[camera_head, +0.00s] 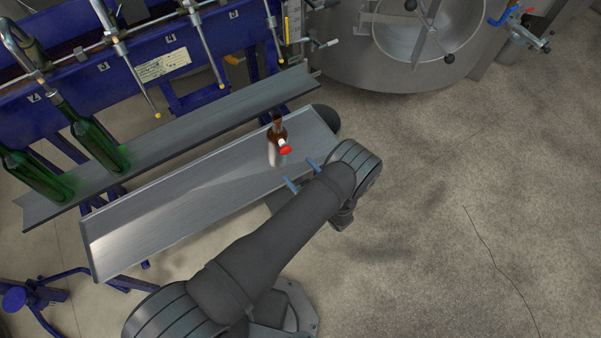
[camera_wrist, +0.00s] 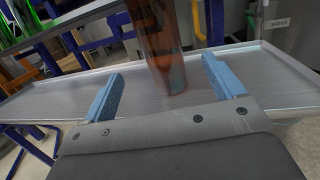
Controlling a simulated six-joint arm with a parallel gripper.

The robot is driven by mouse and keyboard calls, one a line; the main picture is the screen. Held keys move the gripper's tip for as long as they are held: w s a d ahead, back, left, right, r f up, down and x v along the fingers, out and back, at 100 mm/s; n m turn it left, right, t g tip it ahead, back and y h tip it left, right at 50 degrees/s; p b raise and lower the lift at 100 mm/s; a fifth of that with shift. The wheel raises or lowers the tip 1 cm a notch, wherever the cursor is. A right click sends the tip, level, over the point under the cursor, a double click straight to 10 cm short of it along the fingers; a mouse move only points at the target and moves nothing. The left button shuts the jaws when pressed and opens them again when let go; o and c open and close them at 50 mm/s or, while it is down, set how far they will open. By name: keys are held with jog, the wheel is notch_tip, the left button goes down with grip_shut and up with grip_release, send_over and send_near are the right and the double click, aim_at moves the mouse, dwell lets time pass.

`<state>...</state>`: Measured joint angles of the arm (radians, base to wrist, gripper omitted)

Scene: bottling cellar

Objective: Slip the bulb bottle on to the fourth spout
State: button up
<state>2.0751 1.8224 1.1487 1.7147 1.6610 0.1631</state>
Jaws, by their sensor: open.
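The brown glass bottle (camera_head: 278,131) stands near the right end of the lower steel tray, with a red and white patch on its side. In the wrist view the bottle (camera_wrist: 164,45) rises just beyond and between my fingers; its top is cut off. My gripper (camera_head: 302,175) is open and empty, its blue fingers apart and pointing at the bottle without visibly touching it. Several thin steel spouts hang from the blue filler; three bare ones show yellow tips, including the middle one (camera_head: 221,85). I cannot tell for sure which is fourth.
The lower tray (camera_head: 150,236) has a raised rim and is otherwise bare. A narrow steel shelf (camera_head: 200,120) runs beside it under the spouts. Two green bottles (camera_head: 95,137) stand at its left. A large steel vessel (camera_head: 350,70) stands behind; open floor lies right.

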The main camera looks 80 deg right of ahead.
jog(key=shift+x, duration=4.65)
jog(key=shift+w, duration=0.1)
jog(key=shift+x, duration=1.65)
jog(key=shift+c, duration=0.5)
jog(key=c, duration=1.2)
jog(key=shift+r, duration=0.1)
